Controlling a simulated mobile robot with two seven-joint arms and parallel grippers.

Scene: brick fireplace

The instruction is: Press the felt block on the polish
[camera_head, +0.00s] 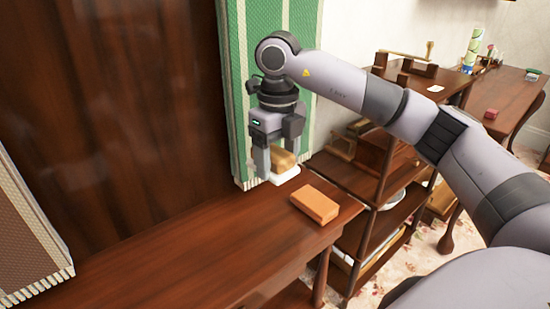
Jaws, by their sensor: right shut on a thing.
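My right gripper (278,163) is shut on a tan block (284,157), which looks like the felt block, above the far right end of the brown table. A flat white piece (287,175) shows directly under the block. I cannot tell whether it is the block's felt face or a separate thing, or whether the block touches the table. An orange-brown rectangular block (315,204) lies flat on the table in front and to the right of the gripper. I cannot make out for sure which thing is the polish. My left gripper is not in view.
The dark wooden table (190,255) is bare on its left and middle. A green striped panel (240,90) stands right behind the gripper. A shelf unit (375,190) stands close to the right, and a farther table (510,95) holds a small red block (491,114).

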